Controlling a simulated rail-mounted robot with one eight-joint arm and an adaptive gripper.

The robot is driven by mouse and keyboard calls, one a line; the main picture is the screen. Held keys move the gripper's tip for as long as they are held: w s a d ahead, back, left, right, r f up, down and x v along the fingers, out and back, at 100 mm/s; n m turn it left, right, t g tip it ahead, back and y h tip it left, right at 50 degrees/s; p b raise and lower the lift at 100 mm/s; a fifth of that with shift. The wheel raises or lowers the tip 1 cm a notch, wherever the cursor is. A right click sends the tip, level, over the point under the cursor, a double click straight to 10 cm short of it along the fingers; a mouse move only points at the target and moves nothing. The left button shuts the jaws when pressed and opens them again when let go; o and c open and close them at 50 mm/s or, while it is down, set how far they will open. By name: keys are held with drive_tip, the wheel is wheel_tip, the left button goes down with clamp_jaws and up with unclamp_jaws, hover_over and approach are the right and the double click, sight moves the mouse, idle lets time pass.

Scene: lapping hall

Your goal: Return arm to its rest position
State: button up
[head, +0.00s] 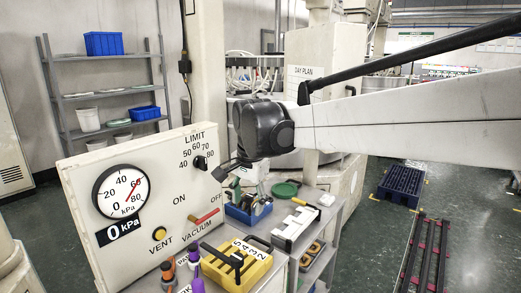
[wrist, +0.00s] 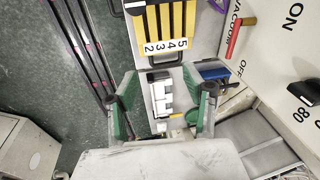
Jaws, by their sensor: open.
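My gripper (wrist: 160,82) is open in the wrist view, with its two green-lined fingers apart and nothing between them touching. It hangs over the bench, above a white slotted holder (wrist: 162,98). The yellow numbered rack (head: 240,268) is apart from the fingers in the wrist view (wrist: 165,22).
A blue bin (head: 243,214), a green round lid (head: 285,190) and the white holder (head: 296,228) crowd the bench beside the panel. Purple and orange-topped bottles (head: 194,258) stand at the front.

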drive_tip(key=s+d+r+n+t, duration=0.1)
drive_tip(key=s+d+r+n, duration=0.1)
drive_tip(key=s+d, duration=0.6)
drive_tip(key=s+d+f+n+t, duration=0.2)
drive_tip(key=s+d+f, duration=0.2)
drive_tip(key=s+d, duration=0.3)
drive_tip(key=s+d+f+n+t, duration=0.2)
drive_tip(key=s+d+f, duration=0.2)
drive_tip(key=s+d, duration=0.4)
drive_tip(key=shift+s+d+h, duration=0.2)
drive_tip(key=shift+s+h, duration=0.2)
drive_tip(key=shift+s, duration=0.7)
